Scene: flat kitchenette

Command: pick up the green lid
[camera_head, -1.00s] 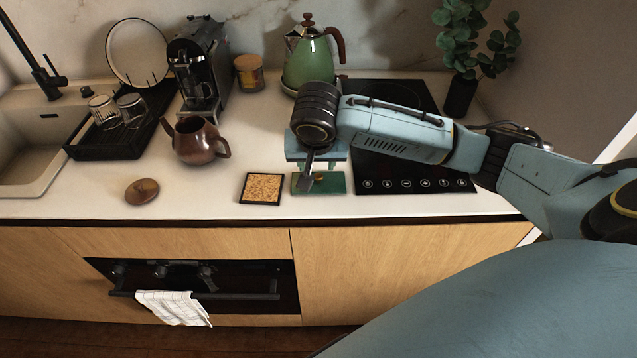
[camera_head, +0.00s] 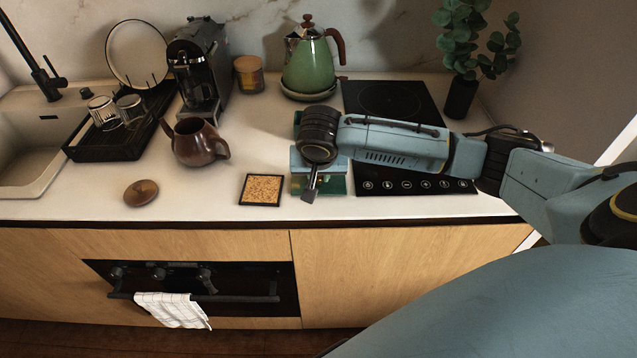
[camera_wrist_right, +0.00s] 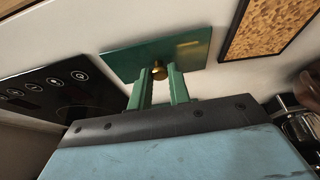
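The green lid (camera_head: 335,186) is a flat, dark green rectangular plate lying on the counter, left of the hob's front. In the head view my right gripper (camera_head: 313,184) is over it and hides much of it. In the right wrist view the lid (camera_wrist_right: 190,52) shows clearly, with a small brass knob (camera_wrist_right: 158,70) standing on it. My right gripper's green fingers (camera_wrist_right: 160,80) are apart, with the knob in line with the gap between their tips. I cannot tell whether they touch it. My left gripper is not in view.
A cork trivet (camera_head: 262,189) lies just left of the lid. A brown teapot (camera_head: 197,142) and its round lid (camera_head: 141,192) are further left. A green kettle (camera_head: 309,66) stands behind. The black hob (camera_head: 390,100) is to the right.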

